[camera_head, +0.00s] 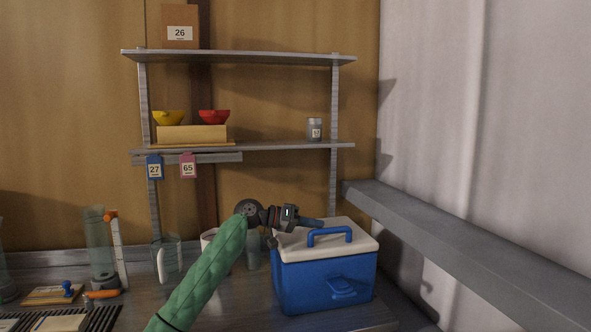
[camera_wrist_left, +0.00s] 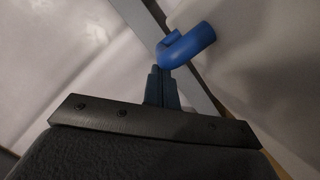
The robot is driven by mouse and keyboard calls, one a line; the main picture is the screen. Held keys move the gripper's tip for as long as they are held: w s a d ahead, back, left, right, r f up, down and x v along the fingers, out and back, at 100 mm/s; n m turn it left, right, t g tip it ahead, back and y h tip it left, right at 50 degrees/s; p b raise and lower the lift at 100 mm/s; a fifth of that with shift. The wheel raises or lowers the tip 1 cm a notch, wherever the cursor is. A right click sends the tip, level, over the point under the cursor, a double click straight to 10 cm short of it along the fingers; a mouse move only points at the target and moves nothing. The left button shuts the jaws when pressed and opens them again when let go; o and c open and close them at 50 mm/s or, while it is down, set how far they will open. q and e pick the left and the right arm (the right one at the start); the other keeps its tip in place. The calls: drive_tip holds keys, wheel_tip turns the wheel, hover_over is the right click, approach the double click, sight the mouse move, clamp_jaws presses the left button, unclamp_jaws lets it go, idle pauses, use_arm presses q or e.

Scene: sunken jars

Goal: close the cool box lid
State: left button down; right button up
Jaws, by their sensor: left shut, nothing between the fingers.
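The cool box (camera_head: 326,286) is blue and stands on the worktop at the centre right. Its white lid (camera_head: 359,246) lies flat across the top, with no clear gap along the front edge. A blue handle (camera_head: 330,234) arches over the lid; a blue rounded end of it shows in the wrist view (camera_wrist_left: 188,44). My left gripper (camera_head: 318,223) is just above the lid, behind and left of the handle, its fingers shut and empty. In the wrist view the shut fingertips (camera_wrist_left: 160,74) point at the handle; I cannot tell whether they touch. My right gripper is not in view.
A grey ledge (camera_head: 460,247) runs along the right wall beside the box. Glass jars (camera_head: 168,256) stand left of the box, partly behind my arm. Shelves (camera_head: 245,146) above hold a yellow bowl (camera_head: 168,117), a red bowl (camera_head: 214,116) and a small jar (camera_head: 314,129).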

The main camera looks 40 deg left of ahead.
use_arm(q)
drive_tip(key=shift+d+f, duration=0.15)
drive_tip(key=shift+f, duration=0.15)
drive_tip(key=shift+s, duration=0.1)
